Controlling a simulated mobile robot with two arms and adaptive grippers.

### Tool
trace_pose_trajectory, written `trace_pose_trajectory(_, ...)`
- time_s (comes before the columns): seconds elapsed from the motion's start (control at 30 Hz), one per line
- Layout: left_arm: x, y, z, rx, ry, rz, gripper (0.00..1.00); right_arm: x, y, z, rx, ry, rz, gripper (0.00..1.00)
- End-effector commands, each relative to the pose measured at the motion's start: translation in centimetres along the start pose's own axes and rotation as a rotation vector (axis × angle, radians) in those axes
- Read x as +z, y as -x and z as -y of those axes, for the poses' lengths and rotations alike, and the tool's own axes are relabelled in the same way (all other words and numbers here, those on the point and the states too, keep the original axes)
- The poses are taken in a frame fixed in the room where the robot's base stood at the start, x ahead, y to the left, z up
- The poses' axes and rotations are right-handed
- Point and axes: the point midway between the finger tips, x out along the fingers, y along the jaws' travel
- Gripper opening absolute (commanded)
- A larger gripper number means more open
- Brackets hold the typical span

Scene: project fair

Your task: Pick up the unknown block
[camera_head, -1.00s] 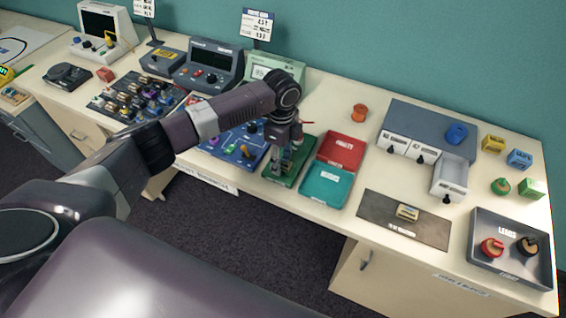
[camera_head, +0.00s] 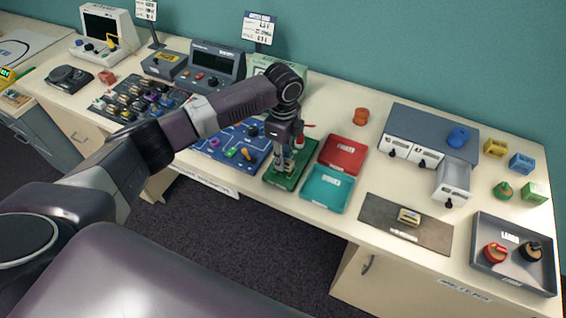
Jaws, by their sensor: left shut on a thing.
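My left gripper (camera_head: 285,163) points down over the green tray (camera_head: 302,172) near the middle of the table. It is shut on a small block, taken to be the unknown block, which is mostly hidden between the fingers. I cannot tell whether the block still touches the tray. My right gripper is not in view.
A red tray (camera_head: 343,149) and a teal tray (camera_head: 322,197) adjoin the green tray on the right. A blue board (camera_head: 214,154) with small parts lies to the left. A tan block (camera_head: 409,216) sits on a dark mat (camera_head: 378,220). A grey drawer unit (camera_head: 424,121) stands farther right.

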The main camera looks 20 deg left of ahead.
Motion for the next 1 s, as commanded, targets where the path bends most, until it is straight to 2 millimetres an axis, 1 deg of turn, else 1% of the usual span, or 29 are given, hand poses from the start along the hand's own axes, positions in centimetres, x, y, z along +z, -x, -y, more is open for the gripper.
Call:
trace_pose_trajectory(0.17,0.0,4.1,0.2,-0.009,-0.001,-0.001,0.0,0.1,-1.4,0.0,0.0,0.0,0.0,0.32)
trace_pose_trajectory(0.4,0.0,11.4,0.2,-0.009,0.0,-0.001,0.0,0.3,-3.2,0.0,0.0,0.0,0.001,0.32)
trace_pose_trajectory(0.5,0.0,13.9,0.2,-0.007,0.001,-0.001,0.0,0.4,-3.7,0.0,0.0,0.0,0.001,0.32)
trace_pose_trajectory(0.57,0.0,15.2,0.1,-0.006,0.0,-0.002,0.0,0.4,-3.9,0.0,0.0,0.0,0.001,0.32)
trace_pose_trajectory(0.6,0.1,15.9,0.1,-0.004,0.002,0.001,0.0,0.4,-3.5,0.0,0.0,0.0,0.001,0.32)
trace_pose_trajectory(0.73,0.1,17.2,0.1,-0.003,0.001,0.001,0.0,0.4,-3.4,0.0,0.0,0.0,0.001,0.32)
trace_pose_trajectory(1.0,0.0,18.5,0.0,0.0,0.001,0.0,0.0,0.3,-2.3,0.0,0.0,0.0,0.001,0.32)
